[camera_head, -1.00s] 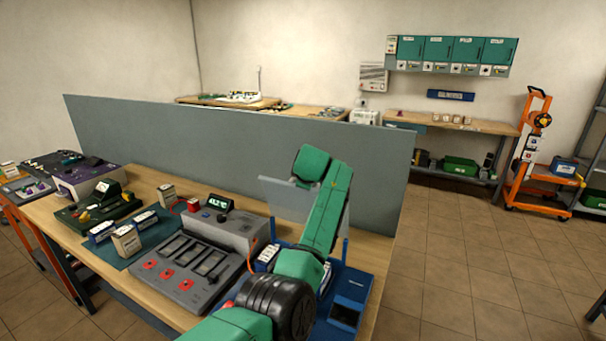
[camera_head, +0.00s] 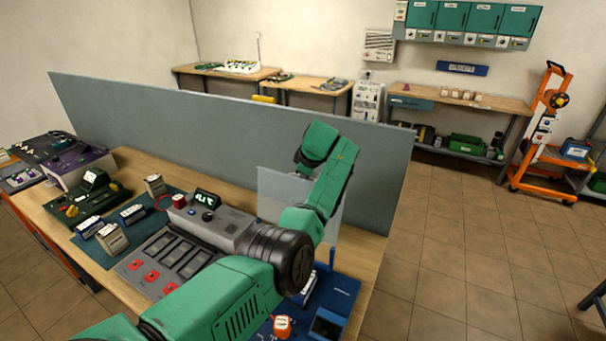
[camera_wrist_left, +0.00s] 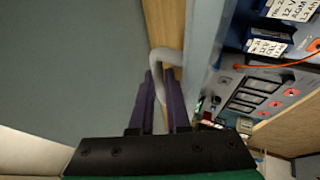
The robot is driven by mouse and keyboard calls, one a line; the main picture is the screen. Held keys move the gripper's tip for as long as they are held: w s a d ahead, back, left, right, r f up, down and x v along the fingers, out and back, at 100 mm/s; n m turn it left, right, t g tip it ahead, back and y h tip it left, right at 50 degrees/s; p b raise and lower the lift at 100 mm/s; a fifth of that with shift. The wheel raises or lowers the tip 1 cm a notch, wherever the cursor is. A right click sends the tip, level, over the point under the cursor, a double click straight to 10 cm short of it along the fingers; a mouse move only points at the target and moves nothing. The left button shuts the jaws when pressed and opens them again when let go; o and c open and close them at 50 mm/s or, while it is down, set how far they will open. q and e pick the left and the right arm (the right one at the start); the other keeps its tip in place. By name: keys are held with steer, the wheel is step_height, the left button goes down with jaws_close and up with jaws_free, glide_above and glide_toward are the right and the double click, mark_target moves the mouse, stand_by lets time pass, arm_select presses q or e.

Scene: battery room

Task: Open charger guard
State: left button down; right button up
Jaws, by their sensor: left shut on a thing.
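The charger guard is a pale see-through panel (camera_head: 272,192), standing raised beside the grey charger (camera_head: 216,225) and partly hidden by my left arm. In the left wrist view its bluish edge strip (camera_wrist_left: 204,48) runs lengthwise, with a grey bent handle (camera_wrist_left: 170,56) on it. My left gripper (camera_wrist_left: 160,88) has its purple fingers shut on this handle. In the head view its fingertips are hidden behind the green hand. The charger's slots and red switches also show in the left wrist view (camera_wrist_left: 245,105). My right gripper is not in view.
A grey partition (camera_head: 220,130) stands along the back of the wooden bench. A blue tray (camera_head: 345,290) lies at the bench's right end. Battery blocks (camera_head: 112,238) and a green device (camera_head: 92,193) stand left of the charger. Open floor lies to the right.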

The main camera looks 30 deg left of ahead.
arm_select(q)
steer(key=shift+d+f, duration=0.1)
steer(key=shift+f, duration=0.1)
steer(key=c, duration=1.2)
jaws_free()
steer(key=shift+o, duration=0.2)
steer(key=shift+d+f, duration=0.1)
steer(key=shift+f, duration=0.1)
steer(key=shift+s+d, duration=0.1)
steer(key=shift+r+b, duration=0.6)
steer(key=shift+b, duration=0.2)
steer(key=b+v, duration=0.5)
steer(key=v, duration=0.9)
